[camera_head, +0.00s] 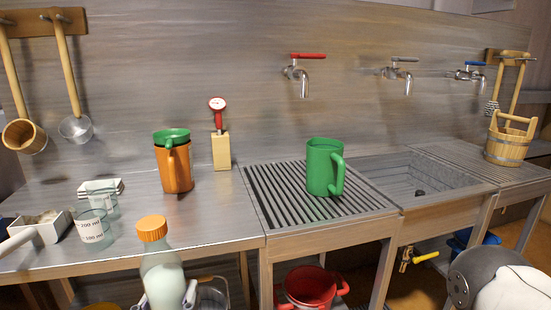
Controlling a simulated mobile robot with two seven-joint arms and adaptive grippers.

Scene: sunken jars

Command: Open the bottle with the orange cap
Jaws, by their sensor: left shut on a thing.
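The bottle (163,275) is pale, whitish-green and topped by an orange cap (152,228). It is upright in front of the counter's edge at the lower left, and the cap is on its neck. My left gripper (166,303) shows only in part at the bottom edge, with pale finger parts on both sides of the bottle's lower body. It is shut on the bottle. The bottle's base is cut off by the frame. My right gripper is out of view.
On the metal counter (215,220) stand an orange jug (174,170), a glass beaker (94,230) and a red gauge on a wooden block (221,151). A green jug (325,168) stands on the ribbed drainer, left of the sink (420,183). A red bucket (312,286) is below.

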